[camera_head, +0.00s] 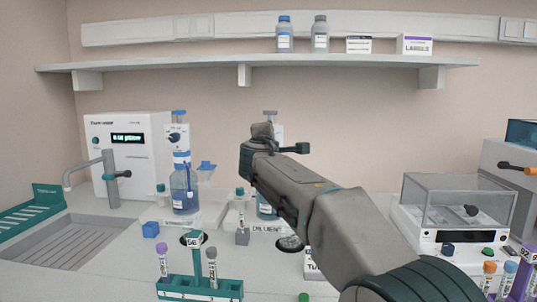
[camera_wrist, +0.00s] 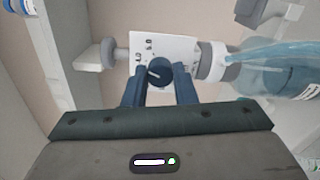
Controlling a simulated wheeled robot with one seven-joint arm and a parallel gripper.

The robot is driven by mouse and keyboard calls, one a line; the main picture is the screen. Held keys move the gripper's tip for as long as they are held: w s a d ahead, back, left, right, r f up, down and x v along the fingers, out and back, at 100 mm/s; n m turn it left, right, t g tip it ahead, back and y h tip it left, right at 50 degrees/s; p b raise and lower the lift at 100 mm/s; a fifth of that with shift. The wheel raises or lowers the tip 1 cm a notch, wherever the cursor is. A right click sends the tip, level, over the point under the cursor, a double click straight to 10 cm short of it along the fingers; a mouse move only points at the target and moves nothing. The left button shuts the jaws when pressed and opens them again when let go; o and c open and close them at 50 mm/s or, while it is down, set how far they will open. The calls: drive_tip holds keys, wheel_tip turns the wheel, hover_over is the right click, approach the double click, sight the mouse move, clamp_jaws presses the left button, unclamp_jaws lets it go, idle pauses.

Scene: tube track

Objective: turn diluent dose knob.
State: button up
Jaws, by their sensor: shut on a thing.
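The diluent dose knob (camera_wrist: 160,68) is a dark round knob with a white pointer line, on a white plate with printed marks, in the wrist view. My gripper (camera_wrist: 159,76) has one blue finger on each side of it and is shut on it. In the head view my gripper (camera_head: 262,133) hides the knob. Part of the white dispenser head (camera_head: 278,132) shows behind it. The dispenser's blue bottle (camera_head: 265,206) is partly hidden by my arm, above a DILUENT label (camera_head: 265,229).
A similar dispenser with a blue bottle (camera_head: 184,190) stands to the left. A teal tube rack (camera_head: 200,289) is in front. A balance with a clear cover (camera_head: 458,200) stands right. A shelf (camera_head: 200,65) runs above, and a sink (camera_head: 65,243) is at left.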

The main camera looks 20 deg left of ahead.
drive_tip(key=shift+f+m+b, duration=0.15)
drive_tip(key=shift+m+b, duration=2.3)
drive_tip(key=shift+m, duration=1.05)
drive_tip(key=o, duration=1)
drive_tip(key=b+v, duration=0.4)
drive_tip(key=v, duration=0.9)
drive_tip(key=shift+s, duration=0.4)
